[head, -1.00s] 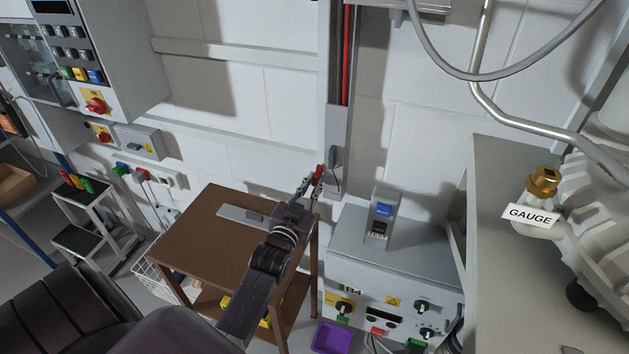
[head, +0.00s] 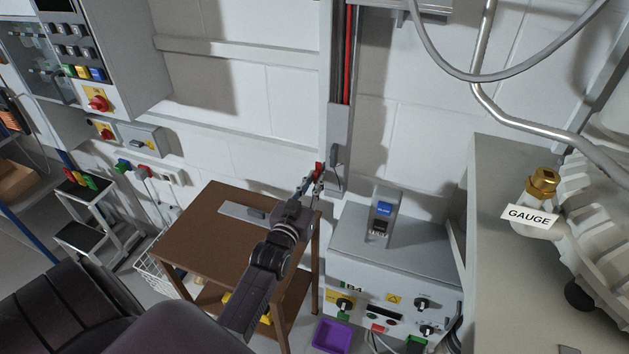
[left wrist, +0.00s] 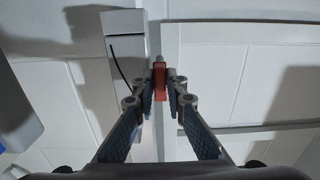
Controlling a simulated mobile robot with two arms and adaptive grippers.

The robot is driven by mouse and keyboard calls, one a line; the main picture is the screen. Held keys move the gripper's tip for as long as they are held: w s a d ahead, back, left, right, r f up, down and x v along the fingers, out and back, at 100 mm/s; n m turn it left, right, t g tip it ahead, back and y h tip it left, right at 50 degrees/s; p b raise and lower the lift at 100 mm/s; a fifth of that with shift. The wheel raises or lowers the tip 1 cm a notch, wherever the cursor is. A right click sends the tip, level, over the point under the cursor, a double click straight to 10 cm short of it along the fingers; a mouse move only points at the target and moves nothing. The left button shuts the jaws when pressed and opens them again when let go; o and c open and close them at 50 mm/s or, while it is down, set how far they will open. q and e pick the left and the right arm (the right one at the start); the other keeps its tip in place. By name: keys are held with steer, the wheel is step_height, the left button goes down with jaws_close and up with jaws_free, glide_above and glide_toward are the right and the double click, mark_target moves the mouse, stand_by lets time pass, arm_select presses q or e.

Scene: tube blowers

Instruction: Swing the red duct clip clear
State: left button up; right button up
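The red duct clip (head: 319,167) sits at the left edge of the lower end of the grey wall duct (head: 338,128). In the left wrist view the clip (left wrist: 159,82) stands upright between the fingertips, beside the pale duct (left wrist: 126,50). My left gripper (head: 317,181) reaches up to the clip from below and left. In the left wrist view its fingertips (left wrist: 161,84) lie close against both sides of the clip, shut on it. The fingers partly hide the clip's lower part. My right gripper is in neither view.
A brown wooden table (head: 200,240) with a flat grey bar (head: 242,213) on it stands under my left arm. A grey cabinet (head: 400,255) with a blue-screened device (head: 382,215) is to the right. A purple bin (head: 332,336) is on the floor.

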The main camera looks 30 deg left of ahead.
arm_select(q)
steer(key=o, duration=0.4)
steer(key=shift+c, duration=0.2)
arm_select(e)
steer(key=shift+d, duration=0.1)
arm_select(q)
steer(key=v, duration=1.2)
steer(key=shift+f, duration=0.1)
